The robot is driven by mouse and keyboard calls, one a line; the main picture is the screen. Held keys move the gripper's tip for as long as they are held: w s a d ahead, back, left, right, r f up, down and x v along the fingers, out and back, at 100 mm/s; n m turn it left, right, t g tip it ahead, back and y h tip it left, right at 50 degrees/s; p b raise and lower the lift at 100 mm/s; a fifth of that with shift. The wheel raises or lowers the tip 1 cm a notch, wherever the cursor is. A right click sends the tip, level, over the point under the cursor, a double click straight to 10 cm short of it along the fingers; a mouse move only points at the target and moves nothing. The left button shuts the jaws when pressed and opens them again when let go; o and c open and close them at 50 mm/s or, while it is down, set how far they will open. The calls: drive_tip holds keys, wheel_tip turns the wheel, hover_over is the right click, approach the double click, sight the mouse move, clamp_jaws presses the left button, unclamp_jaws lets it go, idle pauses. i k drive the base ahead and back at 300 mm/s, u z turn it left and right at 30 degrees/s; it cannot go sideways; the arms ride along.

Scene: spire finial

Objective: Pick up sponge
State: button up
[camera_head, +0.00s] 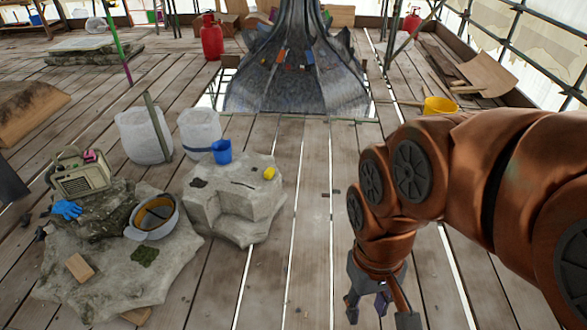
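I cannot tell for sure which thing is the sponge. A small yellow object (269,173) lies on top of the pale stone block (238,203). A tan rectangular block (79,267) and a dark green rough patch (144,257) lie on the lower rock slab (110,283) at the left. My gripper (367,305) hangs at the bottom, right of the stones, pointing down over the planks. Its fingers are apart with nothing seen between them. It touches none of these objects.
A blue mug (221,151) stands on the stone block. A hard hat (153,217), blue glove (67,209) and radio (81,174) lie on the left rocks. White sacks (144,135) stand behind. A yellow bucket (438,106) is further right.

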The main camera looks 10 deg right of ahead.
sight(270, 172)
drive_tip(key=z, duration=0.25)
drive_tip(key=i, duration=1.5)
drive_tip(key=u, duration=0.85)
drive_tip(key=i, duration=0.7)
drive_tip(key=u, duration=0.6)
